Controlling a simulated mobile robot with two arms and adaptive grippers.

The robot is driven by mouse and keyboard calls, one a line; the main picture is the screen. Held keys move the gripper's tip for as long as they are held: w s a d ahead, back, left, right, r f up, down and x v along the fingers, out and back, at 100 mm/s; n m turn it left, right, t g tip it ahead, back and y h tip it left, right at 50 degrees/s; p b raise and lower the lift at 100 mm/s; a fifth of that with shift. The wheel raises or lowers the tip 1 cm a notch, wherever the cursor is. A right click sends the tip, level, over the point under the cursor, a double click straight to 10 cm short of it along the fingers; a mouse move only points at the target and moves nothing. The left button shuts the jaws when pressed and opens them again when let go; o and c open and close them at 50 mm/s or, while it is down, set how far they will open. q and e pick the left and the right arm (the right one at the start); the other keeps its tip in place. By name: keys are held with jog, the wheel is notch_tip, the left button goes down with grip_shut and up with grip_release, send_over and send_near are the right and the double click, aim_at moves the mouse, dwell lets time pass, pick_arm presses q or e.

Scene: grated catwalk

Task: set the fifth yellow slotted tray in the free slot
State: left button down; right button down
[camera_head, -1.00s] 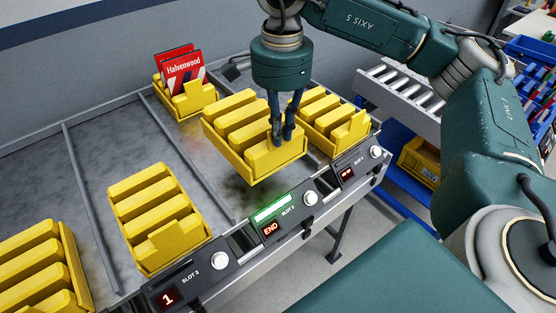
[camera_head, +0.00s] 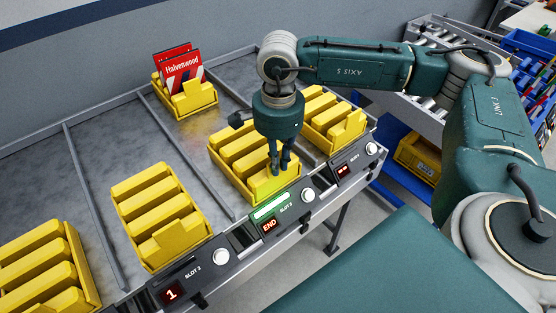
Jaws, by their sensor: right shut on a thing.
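My right gripper (camera_head: 279,168) is shut on the front end of this tray from above. I cannot tell whether the tray's underside fully touches the surface. Another tray (camera_head: 191,102) stands at the back, holding red Halvenwood packs (camera_head: 184,74). My left gripper is not in view.
Raised rails (camera_head: 95,210) divide the grey table surface into lanes. A roller conveyor (camera_head: 430,35) and blue racks with a yellow bin (camera_head: 418,157) stand at the right.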

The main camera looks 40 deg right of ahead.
jog(key=c, duration=2.2)
grip_release()
jog(key=shift+f, duration=0.15)
jog(key=o, duration=0.4)
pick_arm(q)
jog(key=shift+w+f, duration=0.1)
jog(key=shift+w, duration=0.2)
